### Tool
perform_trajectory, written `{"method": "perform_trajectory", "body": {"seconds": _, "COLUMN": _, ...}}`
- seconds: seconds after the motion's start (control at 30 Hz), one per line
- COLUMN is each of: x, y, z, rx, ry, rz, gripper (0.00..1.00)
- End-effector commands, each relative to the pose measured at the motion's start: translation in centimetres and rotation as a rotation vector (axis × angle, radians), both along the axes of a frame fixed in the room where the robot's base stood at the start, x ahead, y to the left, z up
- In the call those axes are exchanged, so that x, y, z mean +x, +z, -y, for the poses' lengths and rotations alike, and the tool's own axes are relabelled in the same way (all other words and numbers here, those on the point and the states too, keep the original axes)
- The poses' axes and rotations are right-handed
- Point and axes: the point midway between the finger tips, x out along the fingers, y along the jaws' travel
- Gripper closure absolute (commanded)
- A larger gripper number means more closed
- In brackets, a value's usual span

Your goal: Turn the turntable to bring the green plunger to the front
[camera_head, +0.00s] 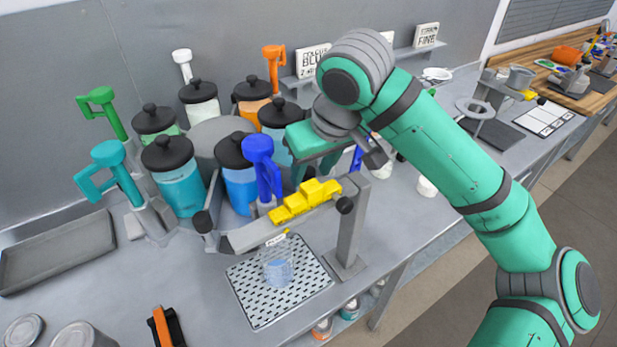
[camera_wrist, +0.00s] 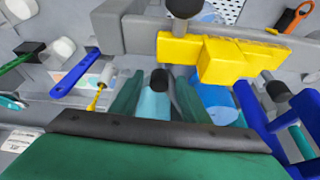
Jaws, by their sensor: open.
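The green plunger (camera_head: 101,103) stands at the back left of the turntable (camera_head: 213,131), beside a black-lidded canister with pale green contents (camera_head: 155,121). The blue plunger (camera_head: 262,165) is at the front, behind the yellow piece (camera_head: 306,200) on the grey frame. A teal plunger (camera_head: 118,175) is at the left; an orange one (camera_head: 274,66) and a white one (camera_head: 182,63) are at the back. My gripper (camera_head: 314,168) points down at the turntable's right side, open. In the wrist view its fingers (camera_wrist: 155,95) are apart, with a light-blue canister showing between and beyond them; contact cannot be told.
A clear cup (camera_head: 277,268) stands on the perforated plate (camera_head: 278,287) in front. An empty grey tray (camera_head: 57,252) lies at the left. The grey frame's post (camera_head: 352,225) and yellow piece are close to my gripper. Signs stand on the back shelf.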

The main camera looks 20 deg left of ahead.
Motion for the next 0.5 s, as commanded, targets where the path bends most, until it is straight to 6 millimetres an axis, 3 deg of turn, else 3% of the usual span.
{"method": "perform_trajectory", "body": {"seconds": 0.2, "x": 0.7, "y": -2.7, "z": -0.8, "rx": 0.000, "ry": 0.001, "rz": -0.001, "gripper": 0.58}}
{"method": "perform_trajectory", "body": {"seconds": 0.5, "x": 1.0, "y": -3.7, "z": -1.2, "rx": 0.001, "ry": 0.001, "rz": 0.002, "gripper": 0.58}}
